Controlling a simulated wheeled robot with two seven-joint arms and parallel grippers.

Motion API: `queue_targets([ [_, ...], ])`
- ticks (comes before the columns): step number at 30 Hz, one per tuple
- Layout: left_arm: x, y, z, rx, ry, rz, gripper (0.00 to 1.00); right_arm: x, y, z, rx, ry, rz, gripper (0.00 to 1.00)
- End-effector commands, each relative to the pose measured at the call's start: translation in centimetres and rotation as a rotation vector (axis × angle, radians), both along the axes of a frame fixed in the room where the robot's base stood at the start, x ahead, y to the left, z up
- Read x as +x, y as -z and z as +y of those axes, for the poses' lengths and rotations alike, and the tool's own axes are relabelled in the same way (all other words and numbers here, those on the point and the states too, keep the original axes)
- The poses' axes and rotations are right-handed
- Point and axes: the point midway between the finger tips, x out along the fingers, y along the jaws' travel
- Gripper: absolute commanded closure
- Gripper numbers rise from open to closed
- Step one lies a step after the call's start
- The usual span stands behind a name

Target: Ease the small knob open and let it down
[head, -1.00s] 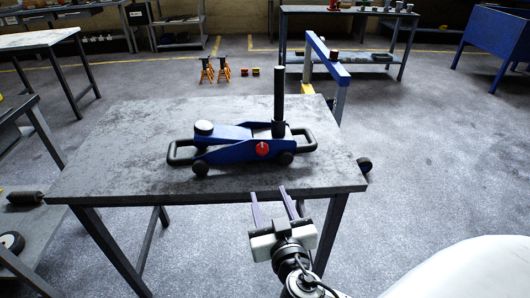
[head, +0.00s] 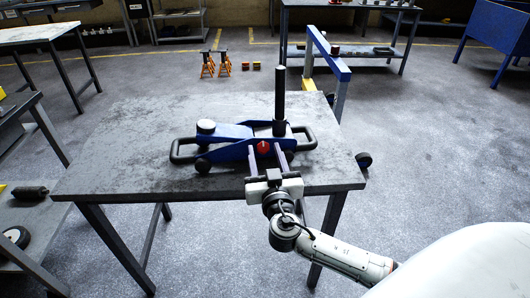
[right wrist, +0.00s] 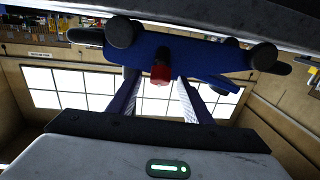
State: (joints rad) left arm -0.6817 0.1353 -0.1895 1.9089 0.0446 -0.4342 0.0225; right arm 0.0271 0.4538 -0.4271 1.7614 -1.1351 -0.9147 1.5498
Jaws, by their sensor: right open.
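A blue trolley jack (head: 230,142) stands on the grey metal table (head: 110,160), with a round black-sided saddle on the left and an upright black handle (head: 280,95) on the right. The small red knob (head: 263,147) is on its near side; it also shows in the right wrist view (right wrist: 161,73). My right gripper (head: 266,151) is open, its two fingers pointing at the jack, one on each side of the knob. In the right wrist view a gap shows between the knob and each finger. My left gripper is not in view.
Black loop bars stick out at both ends of the jack. A blue hoist frame (head: 335,65) stands behind the table's right side. Orange stands (head: 215,65) are on the floor beyond. The table's left and front left are clear.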

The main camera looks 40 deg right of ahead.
Motion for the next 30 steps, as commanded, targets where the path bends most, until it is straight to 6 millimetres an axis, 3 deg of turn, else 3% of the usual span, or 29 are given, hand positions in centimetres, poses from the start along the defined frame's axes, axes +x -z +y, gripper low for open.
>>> queue_targets([
  [5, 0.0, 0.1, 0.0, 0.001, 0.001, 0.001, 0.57, 0.0, 0.0, 0.0, 0.000, -0.001, 0.000, 0.55],
  [13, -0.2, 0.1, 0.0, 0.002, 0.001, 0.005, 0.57, 0.0, 0.0, 0.0, 0.000, -0.001, 0.000, 0.96],
  [30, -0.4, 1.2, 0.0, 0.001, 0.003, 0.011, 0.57, -0.3, 0.1, -0.5, -0.130, -0.143, 0.061, 0.96],
])
